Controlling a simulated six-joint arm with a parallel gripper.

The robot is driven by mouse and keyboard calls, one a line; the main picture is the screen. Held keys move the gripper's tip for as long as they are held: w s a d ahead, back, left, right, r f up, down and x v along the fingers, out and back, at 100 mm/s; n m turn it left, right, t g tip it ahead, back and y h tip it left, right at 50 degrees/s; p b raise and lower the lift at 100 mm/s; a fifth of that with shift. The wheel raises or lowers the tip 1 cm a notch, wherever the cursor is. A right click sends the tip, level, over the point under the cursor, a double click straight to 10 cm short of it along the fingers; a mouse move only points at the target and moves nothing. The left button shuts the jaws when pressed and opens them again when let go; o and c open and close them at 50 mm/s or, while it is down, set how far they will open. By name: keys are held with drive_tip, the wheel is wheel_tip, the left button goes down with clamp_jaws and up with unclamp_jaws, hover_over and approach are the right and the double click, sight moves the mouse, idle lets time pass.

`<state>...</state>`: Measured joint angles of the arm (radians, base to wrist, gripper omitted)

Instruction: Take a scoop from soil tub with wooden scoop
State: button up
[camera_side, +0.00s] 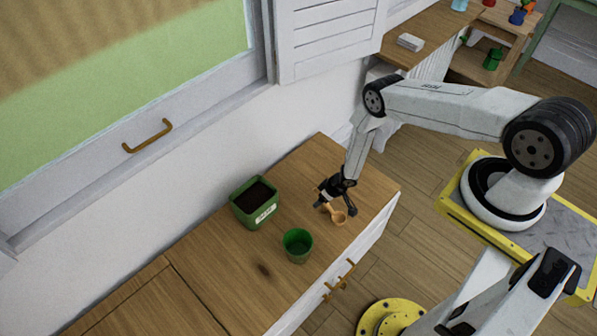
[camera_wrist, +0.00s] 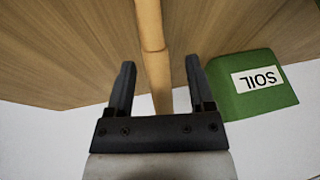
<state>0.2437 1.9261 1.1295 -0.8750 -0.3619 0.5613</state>
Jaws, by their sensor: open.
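The wooden scoop (camera_side: 337,215) lies on the wooden cabinet top, its bowl towards the front edge. My gripper (camera_side: 336,196) is low over the scoop's handle end. In the wrist view the scoop's handle (camera_wrist: 150,40) runs between the two open fingers of my gripper (camera_wrist: 160,82), with gaps on both sides. The green soil tub (camera_side: 243,205) stands to the left of my gripper, filled with dark soil (camera_side: 255,196). Its SOIL label also shows on the tub in the wrist view (camera_wrist: 262,98). The scoop's bowl is out of the wrist view.
An empty-looking green pot (camera_side: 298,246) stands near the front edge, between tub and scoop. A white wall (camera_side: 200,170) rises behind the cabinet top (camera_side: 215,262). The wood to the left of the pot is clear except for a dark mark.

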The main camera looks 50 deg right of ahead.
idle(0.3)
clamp_jaws()
drive_tip(key=shift+r, duration=0.1)
drive_tip(key=shift+r, duration=4.9)
